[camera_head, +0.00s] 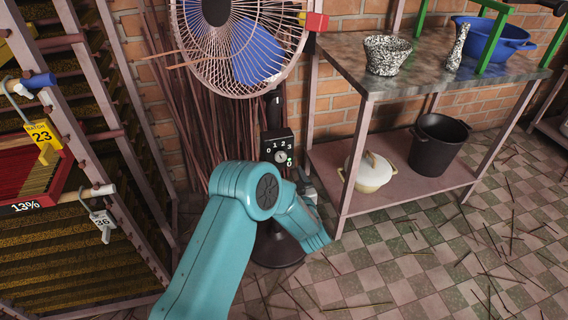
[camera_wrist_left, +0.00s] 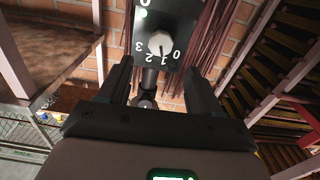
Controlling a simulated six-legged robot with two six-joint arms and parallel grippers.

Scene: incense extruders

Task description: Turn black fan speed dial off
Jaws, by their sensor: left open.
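The black fan speed dial box (camera_head: 277,146) is on the stand of the pedestal fan (camera_head: 240,45). It bears white numbers, a round pale dial (camera_head: 280,157) and a lit green light (camera_head: 290,160). The left wrist view shows the box (camera_wrist_left: 172,20) upside down, with the dial (camera_wrist_left: 160,43) near the top centre. Which number the dial points to is too small to tell. My left gripper (camera_wrist_left: 158,78) is open, its two black fingers below the dial in that view, with nothing gripped. In the head view the gripper (camera_head: 305,183) is mostly hidden behind my teal arm.
A metal table (camera_head: 350,55) with pots and a lower shelf stands right of the fan. A rack of incense trays (camera_head: 70,150) stands at the left. Bundled sticks (camera_head: 190,130) lean on the brick wall behind. The checkered floor at the right is open, with scattered sticks.

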